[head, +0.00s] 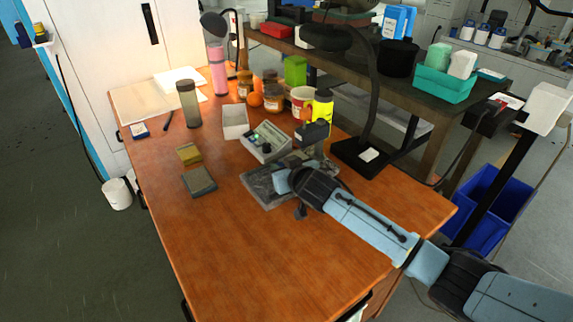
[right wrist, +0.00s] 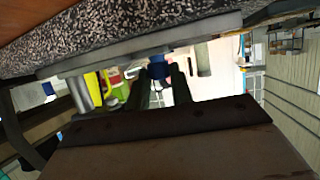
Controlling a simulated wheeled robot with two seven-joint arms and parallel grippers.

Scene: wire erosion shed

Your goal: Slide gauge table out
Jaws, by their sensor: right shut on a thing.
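The gauge table, with a speckled grey stone slab (head: 258,190), stands on the orange-brown bench, a dark gauge head (head: 312,131) on a post above it. In the right wrist view the speckled slab (right wrist: 120,28) runs across the top, a pale plate (right wrist: 110,66) along its edge. My right gripper (head: 298,206) is at the near right side of the gauge table, my forearm covering part of it. In the right wrist view my right gripper (right wrist: 160,86) is shut on a small blue knob (right wrist: 157,69) at that edge. My left gripper is out of view.
A grey box with a display (head: 265,143) stands behind the slab. A grey block (head: 199,181) and a yellowish block (head: 188,154) lie to the left. A black lamp base (head: 355,163) is at the back right. The bench front is clear.

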